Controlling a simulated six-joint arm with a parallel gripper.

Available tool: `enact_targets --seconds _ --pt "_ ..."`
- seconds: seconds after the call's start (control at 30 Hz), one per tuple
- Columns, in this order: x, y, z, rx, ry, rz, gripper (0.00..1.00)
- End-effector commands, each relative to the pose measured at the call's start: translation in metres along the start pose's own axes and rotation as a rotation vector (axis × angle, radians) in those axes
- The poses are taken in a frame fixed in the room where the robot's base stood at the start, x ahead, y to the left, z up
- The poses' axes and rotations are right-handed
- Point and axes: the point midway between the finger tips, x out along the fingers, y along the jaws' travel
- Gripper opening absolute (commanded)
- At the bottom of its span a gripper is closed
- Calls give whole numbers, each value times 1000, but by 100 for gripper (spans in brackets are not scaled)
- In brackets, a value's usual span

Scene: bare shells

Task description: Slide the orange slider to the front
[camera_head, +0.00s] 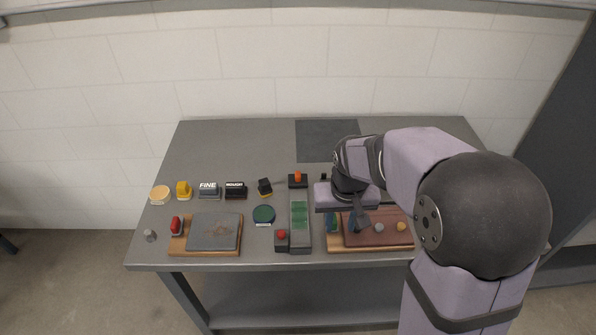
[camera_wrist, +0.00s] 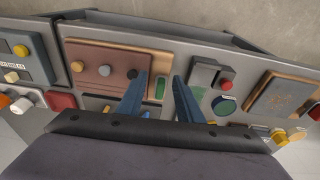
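An orange knob (camera_head: 298,176) stands on a small dark base behind the green-topped strip in the head view; it looks like the orange slider, but its track is too small to make out. My gripper (camera_head: 345,224) is to the right of it and nearer the front, above the left end of the reddish-brown board. In the wrist view my gripper (camera_wrist: 161,80) has its two blue-grey fingers apart with nothing held between them. A green piece on the board shows in the gap, below the fingers. Another orange knob (camera_wrist: 4,100) is cut off at the wrist view's left edge.
The reddish-brown board (camera_head: 350,242) carries several round knobs. A grey box with a red button (camera_head: 282,236) and a green-topped strip (camera_head: 300,222) stand left of my gripper. A grey plate on wood (camera_head: 213,232) lies further left. The table's back left is clear.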

Motion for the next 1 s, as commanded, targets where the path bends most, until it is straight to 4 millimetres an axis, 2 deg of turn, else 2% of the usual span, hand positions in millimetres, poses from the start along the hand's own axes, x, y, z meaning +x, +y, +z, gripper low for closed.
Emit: enact_targets --seconds 0.03,0.2,0.3,0.4,0.6,0.83,1.0 --pt "-2 -10 -26 -4 25 0 33" --pt "-3 -44 -102 0 116 -5 33" --pt "-3 -62 -134 3 161 -11 33" --pt "-2 -77 -157 7 194 -18 33" --pt "-2 -91 -177 11 226 -25 33" --pt "1 -92 -179 12 227 -25 33" --pt "13 -92 -182 12 225 -25 33"
